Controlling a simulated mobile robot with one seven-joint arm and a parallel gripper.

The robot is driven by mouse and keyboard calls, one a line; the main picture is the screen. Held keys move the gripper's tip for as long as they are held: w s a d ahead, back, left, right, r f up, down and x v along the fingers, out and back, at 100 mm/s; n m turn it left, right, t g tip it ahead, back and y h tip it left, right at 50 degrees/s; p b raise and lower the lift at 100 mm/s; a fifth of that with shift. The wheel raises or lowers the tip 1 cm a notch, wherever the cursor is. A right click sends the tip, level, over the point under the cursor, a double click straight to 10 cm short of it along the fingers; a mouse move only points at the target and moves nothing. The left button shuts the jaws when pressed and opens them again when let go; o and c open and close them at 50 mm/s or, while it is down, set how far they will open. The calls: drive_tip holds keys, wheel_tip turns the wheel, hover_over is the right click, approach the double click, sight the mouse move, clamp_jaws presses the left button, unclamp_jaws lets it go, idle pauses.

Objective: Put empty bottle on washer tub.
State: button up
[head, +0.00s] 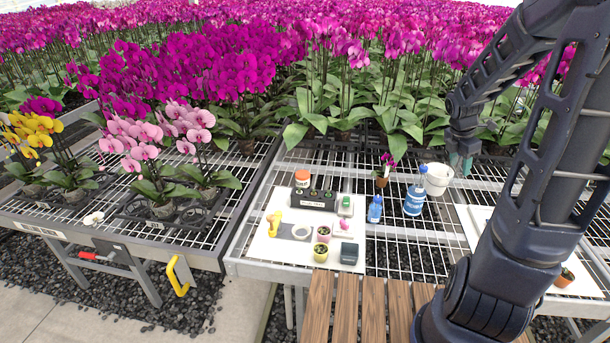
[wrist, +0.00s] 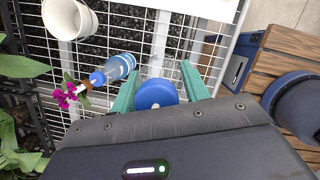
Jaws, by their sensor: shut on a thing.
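My gripper (head: 461,163) hangs near the right rim of a white round tub (head: 437,178) in the head view. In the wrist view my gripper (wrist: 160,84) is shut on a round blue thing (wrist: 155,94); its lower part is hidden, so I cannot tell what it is. A clear bottle with a blue cap and label (head: 414,197) stands left of the tub; it also shows in the wrist view (wrist: 118,67), apart from my fingers. A smaller blue bottle (head: 375,209) stands further left. The tub shows at the upper left of the wrist view (wrist: 70,18).
A white mat (head: 263,247) at left bears a black tray (head: 313,201), small pots and a tape roll. A small purple orchid (head: 384,170) stands behind the bottles. Another white mat (head: 480,225) lies at right. Bare wire bench (head: 405,255) is free in front. Dense orchids stand behind.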

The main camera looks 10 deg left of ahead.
wheel_tip(320, 180, up, 5)
drive_tip(key=shift+f, duration=0.1)
drive_tip(key=shift+w+a+r, duration=0.2)
drive_tip(key=shift+r, duration=0.1)
drive_tip(key=w+a+r+n, duration=0.2)
drive_tip(key=w+a+n, duration=0.1)
drive_tip(key=w+a, duration=0.75)
drive_tip(key=n+t+y, duration=0.2)
drive_tip(key=n, duration=0.5)
hover_over(303, 174)
wheel_tip(303, 174, down, 2)
wheel_tip(303, 174, down, 25)
drive_tip(key=shift+w+a+f, duration=0.1)
drive_tip(key=shift+w, duration=0.05)
drive_tip(key=shift+f, duration=0.15)
